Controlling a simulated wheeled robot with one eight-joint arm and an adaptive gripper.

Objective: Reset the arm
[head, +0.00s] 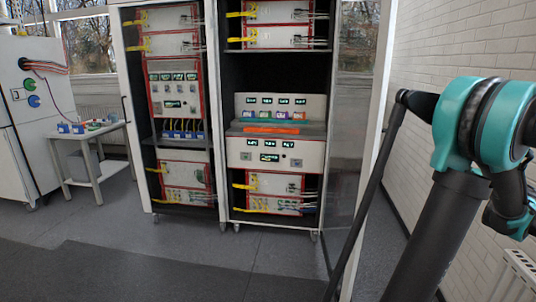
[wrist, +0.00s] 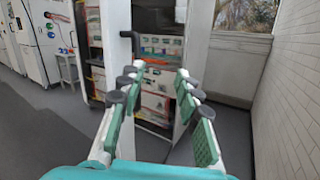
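My gripper (wrist: 158,92) shows in the wrist view with its two green-padded fingers spread wide apart and nothing between them. It is open and hangs in free space in front of the battery cycler cabinet. In the head view my teal and black arm fills the right side, and the gripper itself is out of that picture. The cabinet (head: 221,120) stands ahead with two bays of red-framed units; it also shows in the wrist view (wrist: 95,50), partly hidden by the fingers.
A glass door (head: 345,130) stands open at the cabinet's right side, near my arm. A small white table (head: 95,138) with small parts and a white machine (head: 30,110) stand at the left. A white brick wall (head: 450,40) bounds the right. The grey floor (head: 180,255) ahead is clear.

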